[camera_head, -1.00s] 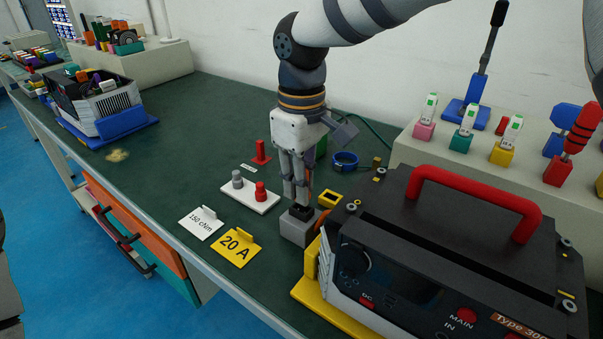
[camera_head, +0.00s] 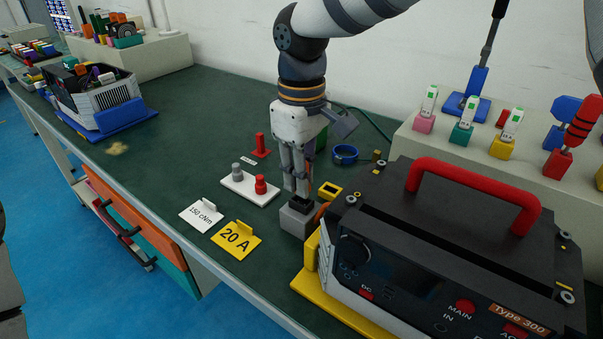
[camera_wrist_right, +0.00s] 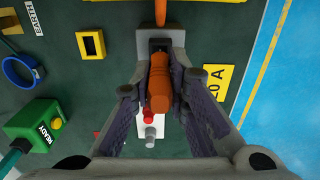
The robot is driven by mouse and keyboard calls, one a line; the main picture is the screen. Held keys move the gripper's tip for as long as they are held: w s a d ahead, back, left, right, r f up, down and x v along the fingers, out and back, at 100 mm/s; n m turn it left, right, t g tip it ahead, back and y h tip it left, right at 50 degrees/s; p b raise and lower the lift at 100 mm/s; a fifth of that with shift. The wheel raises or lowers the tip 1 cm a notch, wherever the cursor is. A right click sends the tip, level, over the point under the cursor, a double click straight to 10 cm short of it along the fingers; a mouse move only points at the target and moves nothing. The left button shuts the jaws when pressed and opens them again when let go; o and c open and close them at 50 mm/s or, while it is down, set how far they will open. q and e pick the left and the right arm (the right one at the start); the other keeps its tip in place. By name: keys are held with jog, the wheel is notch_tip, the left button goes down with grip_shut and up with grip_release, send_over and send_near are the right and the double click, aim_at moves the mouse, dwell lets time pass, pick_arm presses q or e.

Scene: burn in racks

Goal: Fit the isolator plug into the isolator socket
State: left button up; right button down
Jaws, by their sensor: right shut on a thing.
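The isolator plug, an orange handle (camera_wrist_right: 160,85), is between the fingers of my right gripper (camera_wrist_right: 158,95) in the right wrist view. My right gripper (camera_head: 297,188) is shut on it and points down over a grey block with a dark opening, which I take as the isolator socket (camera_head: 296,222). The socket also shows in the right wrist view (camera_wrist_right: 177,40). The plug's front end is at or just above the dark opening; I cannot tell whether it is inside. In the head view the fingers largely hide the plug. My left gripper is not in view.
The black Type 300 unit (camera_head: 450,215) with a red handle stands close right of the socket. A white plate (camera_head: 248,190) with grey and red posts, a yellow 20 A card (camera_head: 236,240) and a 150 cNm card (camera_head: 201,215) lie left. The bench beyond them is mostly clear.

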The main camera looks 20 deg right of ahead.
jog(key=shift+f, duration=1.4)
dwell(0.4)
jog(key=c, duration=1.5)
grip_release()
jog(key=shift+o, duration=0.2)
